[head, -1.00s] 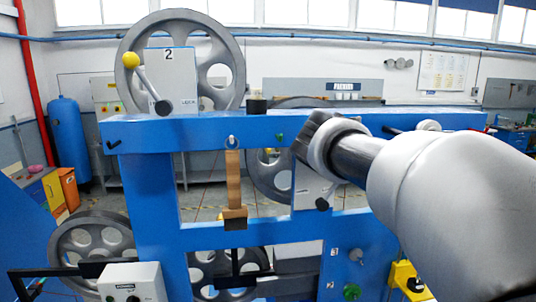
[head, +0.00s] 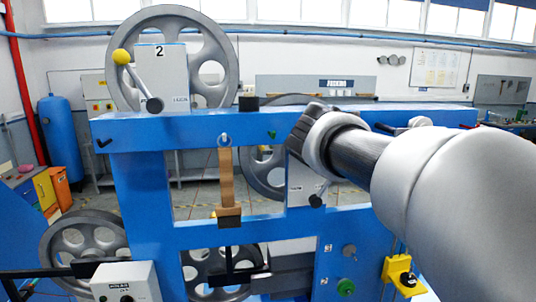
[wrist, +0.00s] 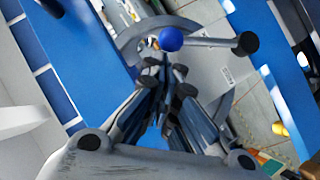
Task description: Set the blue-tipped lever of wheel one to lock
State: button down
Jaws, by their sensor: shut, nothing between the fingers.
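The blue-tipped lever shows in the wrist view: its blue ball (wrist: 171,39) is at the left end of a grey rod, and its black pivot (wrist: 246,43) is at the right. My gripper (wrist: 163,68) is shut and empty, with its fingertips just below the ball in the picture; I cannot tell whether they touch it. In the head view, my wrist (head: 325,140) hides the ball and gripper. The lever's dark pivot (head: 316,200) shows on a pale plate (head: 298,178) in front of a grey spoked wheel (head: 262,165), partly hidden by the frame.
The blue frame (head: 180,131) spans the view. Wheel two (head: 213,55) stands upper left with a yellow-tipped lever (head: 122,57) on its numbered plate. A brown strap (head: 226,185) hangs near the middle. A yellow block (head: 399,273) is at lower right.

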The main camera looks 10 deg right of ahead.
jog(key=v, duration=1)
jog(key=s+a+f+m+g+y+b, duration=0.1)
jog(key=s+f+b, duration=0.4)
jog(key=f, duration=0.9)
jog(key=s+a+f+m+g+y+b, duration=0.2)
jog(key=s+f+b, duration=0.4)
jog(key=s+f, duration=0.6)
jog(key=s+a+f+m+g+y+b, duration=0.2)
jog(key=s+f, duration=0.7)
jog(key=f, duration=0.9)
jog(key=a+g+y+b, duration=0.1)
jog(key=g+b, duration=0.1)
jog(key=b, duration=0.1)
jog(key=shift+s+a, duration=0.25)
